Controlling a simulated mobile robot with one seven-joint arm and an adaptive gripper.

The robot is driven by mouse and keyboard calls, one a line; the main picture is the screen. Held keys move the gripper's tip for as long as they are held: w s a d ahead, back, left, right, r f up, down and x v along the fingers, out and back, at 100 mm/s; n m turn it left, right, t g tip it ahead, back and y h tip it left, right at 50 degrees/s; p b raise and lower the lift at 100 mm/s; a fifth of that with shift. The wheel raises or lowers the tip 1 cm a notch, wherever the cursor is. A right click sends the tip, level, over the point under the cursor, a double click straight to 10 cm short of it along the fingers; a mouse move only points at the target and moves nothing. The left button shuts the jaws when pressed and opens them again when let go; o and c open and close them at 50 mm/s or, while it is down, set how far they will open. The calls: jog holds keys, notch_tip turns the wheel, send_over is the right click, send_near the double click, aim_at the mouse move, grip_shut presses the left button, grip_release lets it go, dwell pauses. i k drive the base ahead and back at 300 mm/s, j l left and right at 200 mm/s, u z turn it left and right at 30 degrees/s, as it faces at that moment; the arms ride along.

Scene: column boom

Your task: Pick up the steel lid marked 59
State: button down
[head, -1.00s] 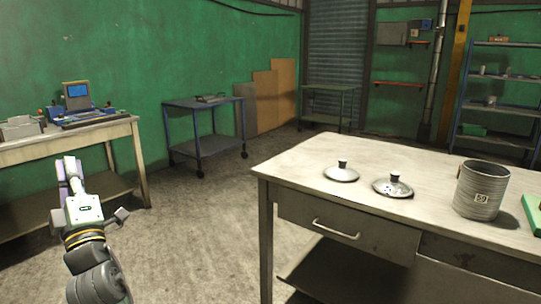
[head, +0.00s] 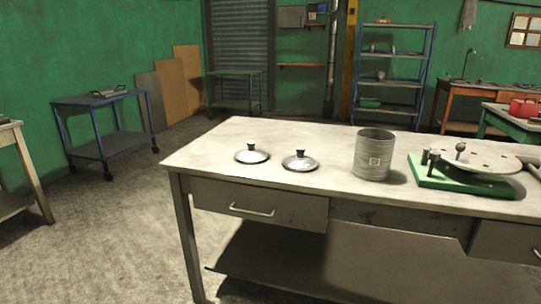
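Two steel lids with dark knobs lie flat on the grey workbench (head: 230,140). The left lid (head: 252,157) is near the bench's left end. The right lid (head: 300,164) is a little to its right, with dark specks or holes on its top. No number can be read on either lid in this view. A ribbed grey metal can (head: 374,156) with a small label stands upright to their right; the label read 59 in the earlier frame and is too small to read now. My gripper is not in view.
A green base with a round holed plate (head: 490,160) sits on the bench, right of the can. A blue cart (head: 95,98) and a shelf rack (head: 395,55) stand behind. Grey floor (head: 95,225) is free left of the bench.

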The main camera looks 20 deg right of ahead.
aim_at(299, 161)
jog(key=i, duration=0.4)
jog(key=i+j+z, duration=0.25)
jog(key=i, duration=0.25)
jog(key=i+j+z, duration=0.3)
jog(key=i, duration=0.15)
jog(key=l+z, duration=0.1)
jog(key=z, duration=1.1)
